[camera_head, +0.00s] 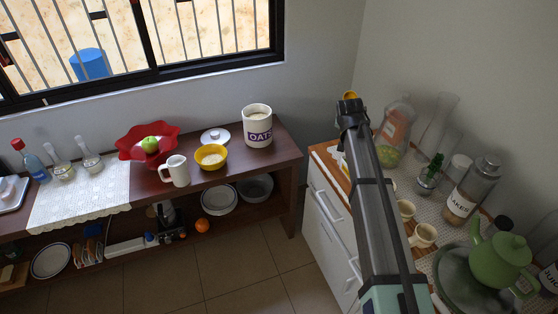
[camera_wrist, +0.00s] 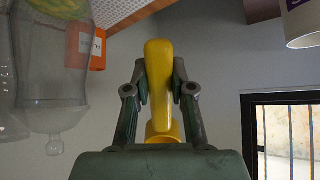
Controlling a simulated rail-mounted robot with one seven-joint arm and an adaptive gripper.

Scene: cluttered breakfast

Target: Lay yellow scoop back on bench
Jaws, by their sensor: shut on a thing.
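My gripper (camera_wrist: 160,78) is shut on the yellow scoop (camera_wrist: 158,62), with a finger on each side of its long handle; its round cup end shows nearer my palm. In the head view my gripper (camera_head: 349,108) is up in the air over the far end of the right cabinet, and a small bit of the yellow scoop (camera_head: 350,95) shows past it. The dark wooden bench (camera_head: 277,146) stands along the window wall at the left, with the white OATS canister (camera_head: 258,128) and a yellow bowl (camera_head: 210,157) of pale contents on it.
A white lid (camera_head: 215,136), a white jug (camera_head: 175,171) and a red bowl (camera_head: 131,144) with a green apple also stand on the bench. The right cabinet is crowded with bottles, a FLAKES jar (camera_head: 470,190), cups and a green teapot (camera_head: 498,262). Bare bench top shows right of the canister.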

